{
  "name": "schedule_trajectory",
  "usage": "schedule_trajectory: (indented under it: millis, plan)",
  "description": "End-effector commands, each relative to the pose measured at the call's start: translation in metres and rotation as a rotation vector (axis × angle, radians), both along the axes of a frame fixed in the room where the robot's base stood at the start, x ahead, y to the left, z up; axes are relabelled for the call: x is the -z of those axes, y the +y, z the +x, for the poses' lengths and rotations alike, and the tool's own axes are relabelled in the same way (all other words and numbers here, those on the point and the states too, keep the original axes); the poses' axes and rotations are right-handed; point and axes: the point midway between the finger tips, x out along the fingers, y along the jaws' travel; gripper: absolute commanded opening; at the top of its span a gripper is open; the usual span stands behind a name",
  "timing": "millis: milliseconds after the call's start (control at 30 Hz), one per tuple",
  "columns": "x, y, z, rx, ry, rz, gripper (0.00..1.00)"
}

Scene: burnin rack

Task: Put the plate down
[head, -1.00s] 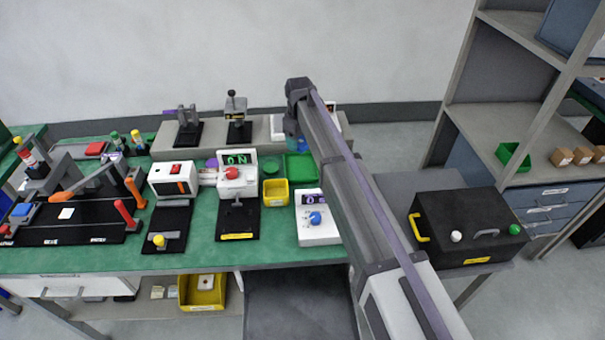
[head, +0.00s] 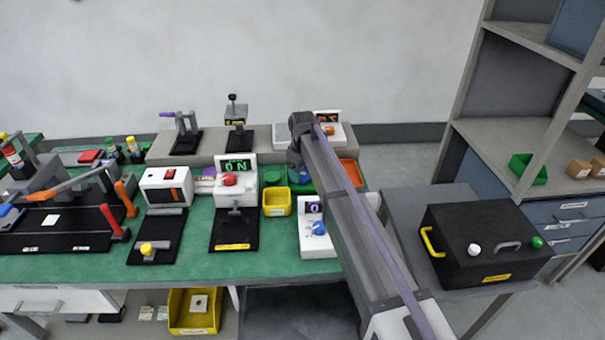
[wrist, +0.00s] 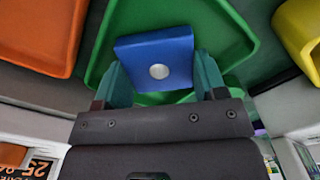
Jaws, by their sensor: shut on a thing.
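The plate (wrist: 152,45) is a blue square piece with a round silver spot in its middle. My gripper (wrist: 159,66) is shut on it, with one green-tipped finger on each side. In the wrist view the plate is over the green tray (wrist: 232,22); whether it touches the tray floor I cannot tell. In the head view a bit of the blue plate (head: 306,175) shows beside my arm, at the green tray, which is partly hidden by my arm and the plate.
An orange tray (head: 349,174) is right of the green tray in the head view. A yellow bin (head: 277,204) is close on its left. A white box with a blue knob (head: 318,228) stands in front. A grey raised shelf with devices (head: 262,140) runs behind.

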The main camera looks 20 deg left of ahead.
Motion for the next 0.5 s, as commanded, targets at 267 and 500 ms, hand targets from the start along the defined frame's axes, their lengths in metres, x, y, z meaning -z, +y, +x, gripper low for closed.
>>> schedule_trajectory:
  millis: [267, 500]
  plan:
    - [0.001, 0.0, 0.0, 0.0, 0.0, 0.0, 0.76]
    - [-0.011, 0.0, 0.0, 0.0, 0.0, 0.0, 0.76]
